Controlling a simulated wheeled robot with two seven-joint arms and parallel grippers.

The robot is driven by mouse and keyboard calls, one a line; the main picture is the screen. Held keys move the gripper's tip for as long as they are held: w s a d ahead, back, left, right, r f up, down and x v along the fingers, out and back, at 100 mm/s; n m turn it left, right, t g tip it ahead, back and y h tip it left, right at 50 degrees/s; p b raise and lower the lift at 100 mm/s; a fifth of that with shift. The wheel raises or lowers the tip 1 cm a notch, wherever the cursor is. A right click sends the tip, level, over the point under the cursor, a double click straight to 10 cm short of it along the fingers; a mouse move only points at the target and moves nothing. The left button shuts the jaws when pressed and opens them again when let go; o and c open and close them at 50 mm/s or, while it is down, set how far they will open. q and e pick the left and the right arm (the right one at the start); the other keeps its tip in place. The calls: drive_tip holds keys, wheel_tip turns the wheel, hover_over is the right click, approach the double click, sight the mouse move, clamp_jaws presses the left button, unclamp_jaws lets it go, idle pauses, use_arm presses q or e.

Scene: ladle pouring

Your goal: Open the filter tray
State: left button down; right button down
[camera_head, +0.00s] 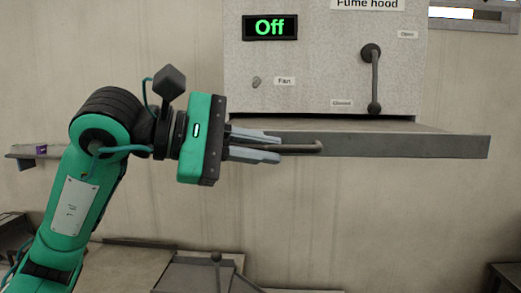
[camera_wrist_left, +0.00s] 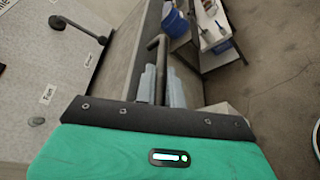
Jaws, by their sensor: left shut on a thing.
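The filter tray (camera_head: 420,146) is the flat grey slab with a long front face, directly below the fume hood. Part of its top shows in front of the hood. Its handle (camera_head: 308,147) is a thin bent bar at the front face. My left gripper (camera_head: 280,148) comes from the left and is shut on the handle, whose right end sticks out past the fingertips. In the left wrist view the handle (camera_wrist_left: 159,50) rises between the two grey fingers (camera_wrist_left: 161,87). My right gripper is not in view.
The fume hood (camera_head: 320,60) has a green "Off" display (camera_head: 269,27), a small fan switch (camera_head: 256,82) and a black lever (camera_head: 373,80) pointing down. A table with blue containers (camera_wrist_left: 175,23) stands beyond in the left wrist view. The wall below the tray is clear.

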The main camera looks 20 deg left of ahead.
use_arm(q)
drive_tip(key=c, duration=1.5)
unclamp_jaws()
drive_tip(key=shift+w, duration=0.1)
drive_tip(key=shift+a, duration=0.1)
drive_tip(key=shift+s+a, duration=0.2)
drive_tip(key=shift+a, duration=0.05)
drive_tip(key=b+v, duration=0.4)
drive_tip(key=v, duration=0.9)
drive_tip(key=shift+a+b, duration=0.1)
drive_tip(key=shift+b, duration=0.3)
